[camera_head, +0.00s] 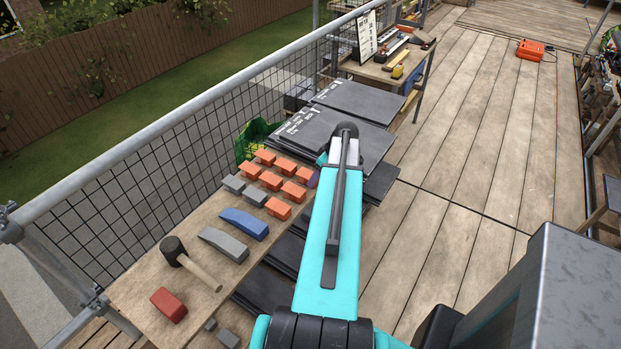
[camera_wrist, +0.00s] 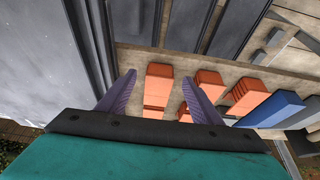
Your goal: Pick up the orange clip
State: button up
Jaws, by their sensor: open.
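Several orange clips (camera_head: 271,181) stand in rows on a wooden board, left of my arm in the head view. In the wrist view, one orange clip (camera_wrist: 157,92) shows between the two purple fingers of my gripper (camera_wrist: 159,76), with a gap on each side. Another orange clip (camera_wrist: 208,84) stands just right of the right finger. My gripper is open and empty. In the head view my arm hides most of it; a small purple part (camera_head: 314,180) shows beside the clips. How high the fingertips are above the clip is hard to tell.
Grey clips (camera_head: 255,196), a blue piece (camera_head: 244,223), a grey piece (camera_head: 223,243), a mallet (camera_head: 174,251) and a red block (camera_head: 168,304) lie nearer on the board. Stacked dark slates (camera_head: 358,101) stand beyond. A railing (camera_head: 178,130) runs along the left.

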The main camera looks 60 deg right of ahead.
jog(key=shift+p+x, duration=0.4)
jog(key=shift+x, duration=1)
jog(key=c, duration=1.4)
jog(key=shift+r, duration=0.1)
jog(key=shift+r+b, duration=1.05)
jog(key=shift+r, duration=0.65)
jog(key=s+a+r+b, duration=0.1)
jog(key=s+a+b, duration=0.3)
jog(key=s, duration=1)
jog(key=a, duration=0.3)
jog(key=shift+s+r, duration=0.2)
jog(key=shift+r, duration=0.05)
